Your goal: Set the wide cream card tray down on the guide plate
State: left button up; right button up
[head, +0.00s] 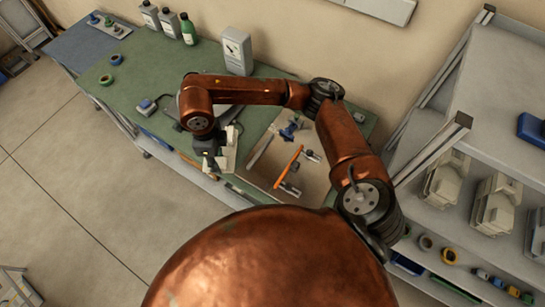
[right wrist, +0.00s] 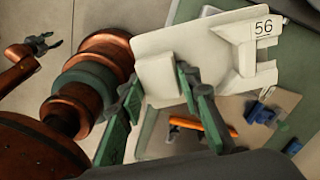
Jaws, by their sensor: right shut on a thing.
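The wide cream card tray (right wrist: 172,72), marked 56, fills the upper middle of the right wrist view. My right gripper (right wrist: 158,82) is shut on it, with green-padded fingers at its near edge. In the head view the right gripper (head: 216,160) hangs over the bench front, with the cream tray (head: 230,152) beside it, partly hidden by my arm. I cannot tell which surface is the guide plate; a dark flat item (head: 228,114) lies partly behind my arm. My left gripper (right wrist: 42,43) shows small in the right wrist view, open and empty over the floor.
A tan board (head: 300,165) with an orange tool (head: 288,166) and metal parts lies right of the tray. A grey gauge box (head: 237,53) and bottles (head: 170,24) stand at the back. The green bench (head: 140,88) is largely clear at left. Shelves (head: 495,95) stand at right.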

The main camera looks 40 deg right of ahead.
jog(key=shift+w+d+f+m, duration=0.1)
jog(key=shift+d+m, duration=0.05)
jog(key=shift+m, duration=0.4)
jog(key=shift+d+f+m, duration=0.1)
jog(key=shift+m, duration=0.45)
jog(key=m, duration=0.2)
jog(key=shift+w+d+m, duration=0.1)
jog(key=shift+d+m, duration=0.15)
jog(key=shift+m, duration=0.55)
jog(key=shift+d+f, duration=0.15)
jog(key=shift+d, duration=0.15)
jog(key=s+d+f, duration=0.4)
jog(key=s+d, duration=0.1)
jog(key=d, duration=0.3)
jog(key=p, duration=0.1)
send_over(265, 174)
jog(key=a, duration=0.1)
jog(key=f, duration=0.4)
jog(key=shift+w, duration=0.25)
jog(key=shift+s+d+f, duration=0.25)
jog(key=shift+d+f, duration=0.15)
jog(key=shift+f, duration=0.35)
notch_tip(265, 174, down, 3)
jog(key=shift+d+p, duration=0.1)
jog(key=shift+p, duration=0.2)
pick_arm(q)
jog(key=shift+s+r, duration=0.3)
jog(key=shift+r, duration=0.35)
pick_arm(e)
jog(key=shift+f, duration=0.1)
